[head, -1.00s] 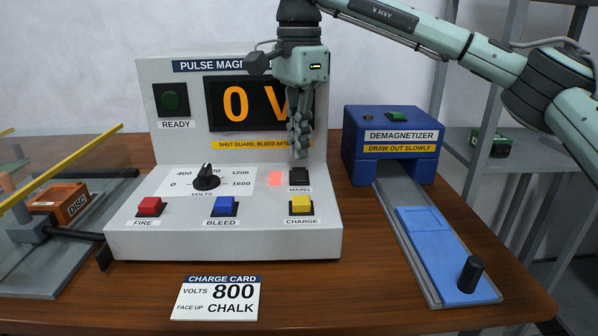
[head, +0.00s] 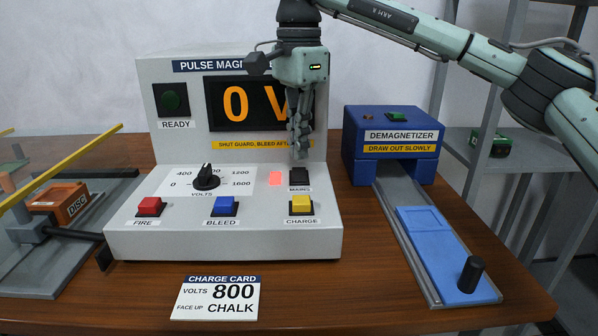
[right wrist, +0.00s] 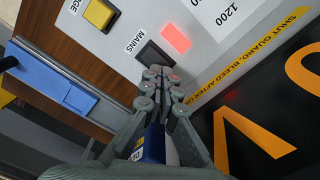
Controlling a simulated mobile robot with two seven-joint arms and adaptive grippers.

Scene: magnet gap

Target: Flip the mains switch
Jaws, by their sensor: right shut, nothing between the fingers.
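The mains switch (head: 299,178) is a small black rocker above the MAINS label on the grey pulse magnetizer console (head: 222,240). A lit red-pink lamp (head: 275,179) sits just left of it. My right gripper (head: 300,154) is shut and empty, pointing down with its tips right above the switch. In the right wrist view the black mains switch (right wrist: 155,55) shows just beyond the fingertips (right wrist: 160,72), which partly cover its near edge. I cannot tell whether the tips touch it. My left gripper is not in view.
The display (head: 258,104) reads 0 V. The yellow charge button (head: 301,205), blue bleed button (head: 225,206), red fire button (head: 149,206) and volts knob (head: 206,178) are close by. The blue demagnetizer (head: 392,145) stands right; a charge card (head: 217,298) lies in front.

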